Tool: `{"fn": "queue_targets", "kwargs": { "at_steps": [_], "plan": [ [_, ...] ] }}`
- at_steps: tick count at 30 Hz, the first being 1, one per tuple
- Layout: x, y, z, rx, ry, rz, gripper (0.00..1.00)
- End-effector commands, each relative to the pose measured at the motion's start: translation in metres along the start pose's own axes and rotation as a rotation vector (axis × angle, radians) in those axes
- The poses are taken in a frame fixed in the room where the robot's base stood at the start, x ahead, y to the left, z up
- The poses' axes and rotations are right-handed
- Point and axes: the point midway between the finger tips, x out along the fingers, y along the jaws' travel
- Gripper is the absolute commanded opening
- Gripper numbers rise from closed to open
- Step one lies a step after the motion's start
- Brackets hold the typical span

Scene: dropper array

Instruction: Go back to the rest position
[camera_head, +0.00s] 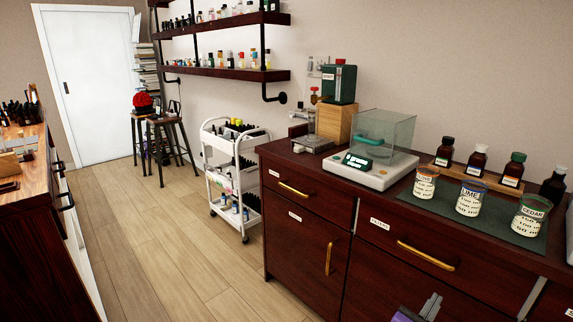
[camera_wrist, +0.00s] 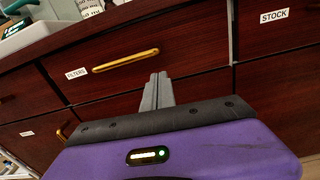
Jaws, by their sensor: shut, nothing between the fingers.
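My gripper (camera_head: 431,305) shows at the bottom edge of the head view, in front of the dark wooden cabinet (camera_head: 302,240). It is shut and empty, with its two grey fingers together. In the wrist view the shut fingers of my gripper (camera_wrist: 158,92) point at the cabinet's drawer fronts, just below the brass handle (camera_wrist: 126,60) of the drawer labelled FILTERS. The fingers appear apart from the handle. The drawers in view look closed.
On the cabinet top stand a balance (camera_head: 372,172) with a glass shield, three labelled beakers (camera_head: 468,200) on a dark mat (camera_head: 483,231), and several dark bottles (camera_head: 477,160). A white cart (camera_head: 208,160) stands left of the cabinet. The wooden floor (camera_head: 165,240) is clear.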

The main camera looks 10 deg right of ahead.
Motion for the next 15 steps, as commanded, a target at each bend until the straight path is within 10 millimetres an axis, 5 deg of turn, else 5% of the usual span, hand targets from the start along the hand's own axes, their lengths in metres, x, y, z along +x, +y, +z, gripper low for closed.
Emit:
{"fn": "queue_targets", "kwargs": {
  "at_steps": [8, 15],
  "plan": [
    [-0.011, 0.041, 0.002, 0.534, 0.127, 0.171, 0.00],
    [-0.078, 0.047, -0.014, 1.100, 0.396, 0.311, 0.00]
  ]
}}
